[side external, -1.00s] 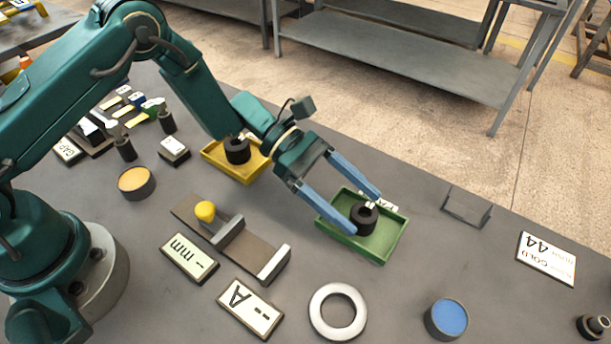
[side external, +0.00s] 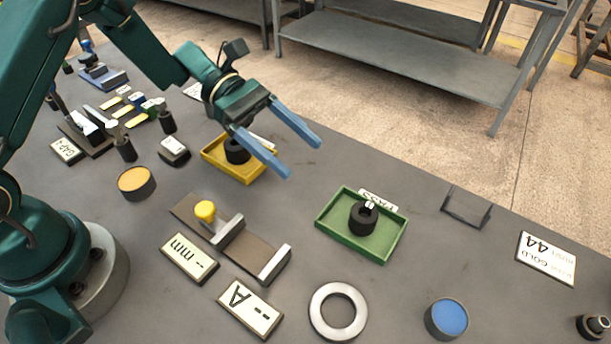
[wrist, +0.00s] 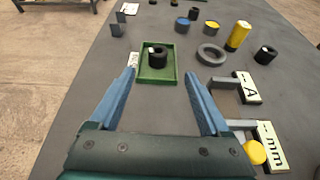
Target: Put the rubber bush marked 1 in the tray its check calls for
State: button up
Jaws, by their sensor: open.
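A black rubber bush (side external: 362,217) with a small white tag on top sits in the green tray (side external: 391,246); the tag's mark is too small to read. This bush also shows in the wrist view (wrist: 153,56), inside the green tray (wrist: 158,77). A card reading PASS (side external: 378,201) is at that tray's far edge. A second black bush (side external: 236,152) sits in the yellow tray (side external: 243,175), partly behind my gripper. My gripper (side external: 302,160) is open and empty, raised above the bench between the two trays and clear of both bushes.
A gauge with a yellow knob (side external: 205,211) stands before the trays, with "mm" (side external: 189,258) and "A" (side external: 250,307) displays. A pale ring (side external: 323,325), blue-topped tin (side external: 446,319) and orange-topped tin (side external: 136,182) stand around.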

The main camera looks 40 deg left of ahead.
jog(key=s+a+r+m+y, duration=0.2)
jog(key=s+r+m+y, duration=0.45)
jog(key=s+m, duration=0.3)
jog(key=s+a+r+m+t+y, duration=0.2)
jog(key=s+a+m+t+y, duration=0.3)
jog(key=s+a+m+y, duration=0.1)
jog(key=shift+s+a+r+m+t+y, duration=0.25)
jog(key=shift+a+m+y, duration=0.2)
jog(key=shift+a+m, duration=0.85)
jog(key=shift+a, duration=0.1)
